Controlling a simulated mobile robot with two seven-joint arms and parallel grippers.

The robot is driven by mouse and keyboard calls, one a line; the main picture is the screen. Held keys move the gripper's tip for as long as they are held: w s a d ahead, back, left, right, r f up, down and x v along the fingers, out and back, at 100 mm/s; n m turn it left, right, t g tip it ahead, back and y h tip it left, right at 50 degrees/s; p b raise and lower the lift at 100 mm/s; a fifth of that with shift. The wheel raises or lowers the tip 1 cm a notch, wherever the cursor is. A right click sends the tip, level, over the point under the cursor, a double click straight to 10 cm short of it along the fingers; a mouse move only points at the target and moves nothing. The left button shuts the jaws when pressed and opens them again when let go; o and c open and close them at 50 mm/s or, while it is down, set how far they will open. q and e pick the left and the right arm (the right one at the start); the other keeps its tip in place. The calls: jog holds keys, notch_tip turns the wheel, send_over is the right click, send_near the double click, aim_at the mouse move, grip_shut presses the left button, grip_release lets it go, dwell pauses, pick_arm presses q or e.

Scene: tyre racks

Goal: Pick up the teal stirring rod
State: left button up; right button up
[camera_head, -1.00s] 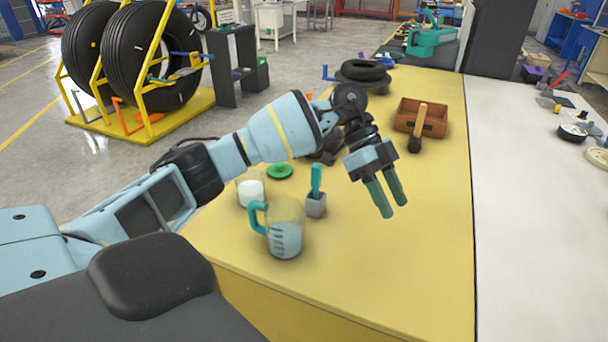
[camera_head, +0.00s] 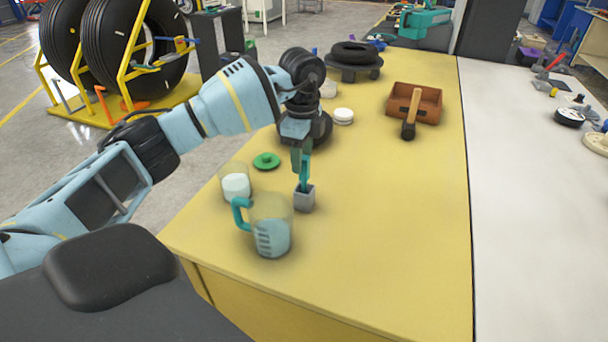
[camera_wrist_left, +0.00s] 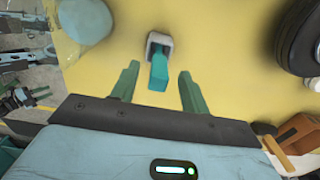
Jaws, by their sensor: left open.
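The teal stirring rod (camera_head: 306,172) stands upright in a small grey block (camera_head: 304,200) on the yellow table. In the left wrist view the rod (camera_wrist_left: 159,74) points up towards the camera out of the grey block's opening (camera_wrist_left: 160,42). My left gripper (camera_head: 302,168) points down over the block. It is open, with one green finger on each side of the rod's upper end and a gap visible on both sides in the left wrist view. In the head view the fingers partly hide the rod. My right gripper is not in view.
A measuring jug (camera_head: 272,232) with a teal handle stands just in front of the block. A glass with white contents (camera_head: 236,184) and a green disc (camera_head: 266,161) are to the left. A brown wooden box (camera_head: 430,98) with a hammer (camera_head: 409,122) is at the back right. The table's right side is clear.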

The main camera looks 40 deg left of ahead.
aim_at(304, 174)
pick_arm(q)
jog(key=shift+d+f, duration=0.15)
jog(key=shift+f, duration=1.2)
jog(key=shift+d+f, duration=0.15)
jog(key=shift+f, duration=1.15)
grip_shut()
